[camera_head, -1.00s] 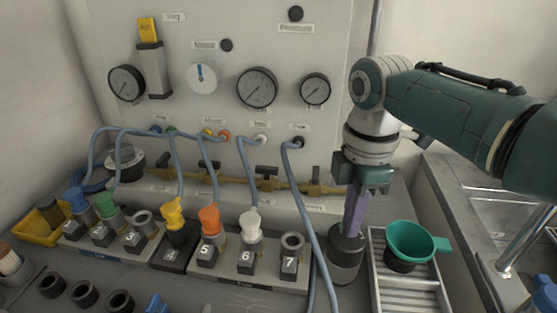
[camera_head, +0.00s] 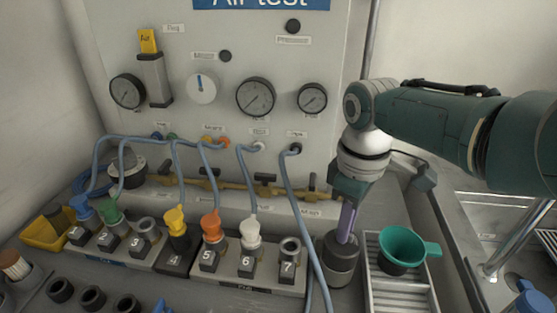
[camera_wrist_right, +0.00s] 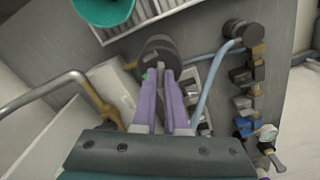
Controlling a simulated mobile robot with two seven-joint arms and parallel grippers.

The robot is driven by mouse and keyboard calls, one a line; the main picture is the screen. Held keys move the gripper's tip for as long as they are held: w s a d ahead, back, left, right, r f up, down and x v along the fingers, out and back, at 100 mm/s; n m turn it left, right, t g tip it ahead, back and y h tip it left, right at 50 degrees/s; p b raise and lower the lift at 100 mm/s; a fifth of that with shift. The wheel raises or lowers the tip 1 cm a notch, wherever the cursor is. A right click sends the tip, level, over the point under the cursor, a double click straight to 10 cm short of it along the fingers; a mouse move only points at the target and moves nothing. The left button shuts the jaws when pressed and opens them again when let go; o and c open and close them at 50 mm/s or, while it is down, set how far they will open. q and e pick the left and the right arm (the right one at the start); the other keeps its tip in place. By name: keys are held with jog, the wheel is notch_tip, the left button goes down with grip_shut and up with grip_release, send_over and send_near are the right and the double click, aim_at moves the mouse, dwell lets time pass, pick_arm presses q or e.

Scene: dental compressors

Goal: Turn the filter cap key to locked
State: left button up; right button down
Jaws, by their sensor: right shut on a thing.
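A dark grey cylindrical filter housing (camera_head: 341,270) stands upright on the bench, right of the numbered sockets. It also shows at the top centre of the wrist view (camera_wrist_right: 157,48). My right gripper (camera_head: 345,236) comes down on it from above, its purple fingers slightly tilted. In the right wrist view the fingertips (camera_wrist_right: 160,73) are close together at the housing's top, shut on the cap key. The key itself is mostly hidden between the fingers, so its angle and any lock mark cannot be read. My left gripper is not in view.
A green funnel (camera_head: 402,246) sits over a slatted metal tray (camera_head: 400,296) just right of the housing. A blue hose (camera_head: 301,220) runs close on its left. Numbered sockets with coloured plugs (camera_head: 211,227) stand further left. The gauge panel (camera_head: 225,130) rises behind.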

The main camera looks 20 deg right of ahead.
jog(key=m, duration=0.4)
jog(key=shift+m+p, duration=0.3)
jog(key=shift+p, duration=0.05)
jog(key=shift+m, duration=2.3)
dwell(0.8)
dwell(0.8)
dwell(0.9)
